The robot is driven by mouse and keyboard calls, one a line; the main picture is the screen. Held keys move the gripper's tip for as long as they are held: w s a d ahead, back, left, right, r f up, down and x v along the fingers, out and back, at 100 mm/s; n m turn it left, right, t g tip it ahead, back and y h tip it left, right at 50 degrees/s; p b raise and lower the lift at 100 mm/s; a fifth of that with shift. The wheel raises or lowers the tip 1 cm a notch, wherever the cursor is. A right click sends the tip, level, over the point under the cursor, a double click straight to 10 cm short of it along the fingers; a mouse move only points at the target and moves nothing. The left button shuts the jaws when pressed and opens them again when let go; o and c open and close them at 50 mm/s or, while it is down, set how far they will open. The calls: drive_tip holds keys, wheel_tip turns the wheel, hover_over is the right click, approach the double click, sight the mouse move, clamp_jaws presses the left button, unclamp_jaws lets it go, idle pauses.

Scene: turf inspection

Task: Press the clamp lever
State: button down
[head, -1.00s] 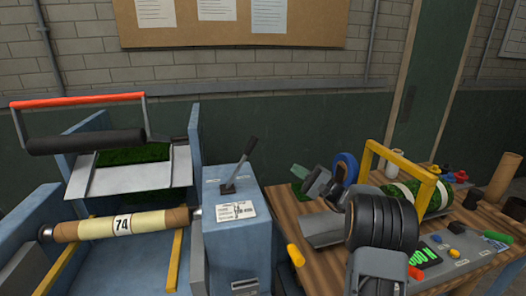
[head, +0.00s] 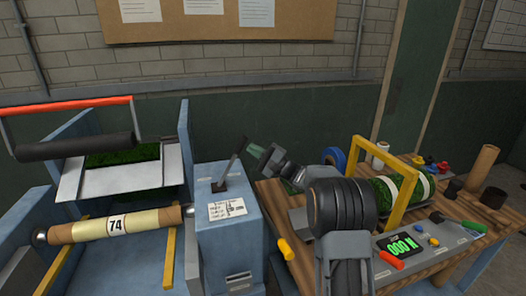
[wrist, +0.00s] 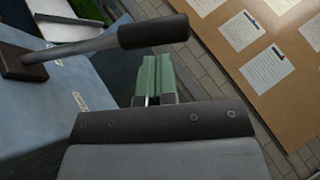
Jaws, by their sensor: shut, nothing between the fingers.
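The clamp lever (head: 232,163) stands on top of a blue-grey box (head: 228,240), tilted up to the right. Its dark grip also shows in the wrist view (wrist: 153,31), across the picture just beyond my fingertips. My gripper (head: 257,151) has green fingertips, which show closed together in the wrist view (wrist: 155,78). It is just right of the lever's upper end in the head view. Whether it touches the lever I cannot tell. A roll marked 74 (head: 116,226) lies across the blue machine to the left of the box.
A wooden bench (head: 275,205) stands to the right, with a yellow frame (head: 400,185) over a green turf roll (head: 388,190) and a panel with a green display (head: 398,246). A red-topped handle with a black roller (head: 75,145) is at the left. A brick wall is behind.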

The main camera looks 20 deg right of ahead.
drive_tip(key=shift+a+r, duration=0.2)
drive_tip(key=shift+a, duration=0.15)
idle(0.3)
drive_tip(key=a+r+n+g+h, duration=0.2)
drive_tip(key=a+n+g+h, duration=0.1)
drive_tip(key=a, duration=0.5)
drive_tip(key=a+r+n+g+h, duration=0.1)
drive_tip(key=a+n+g+h, duration=0.2)
drive_tip(key=a, duration=0.6)
drive_tip(key=shift+a+r+n+h+b, duration=0.3)
drive_tip(key=shift+r+h, duration=0.1)
drive_tip(key=shift+h, duration=0.1)
drive_tip(key=shift+s+a+f, duration=0.1)
drive_tip(key=shift+s, duration=0.05)
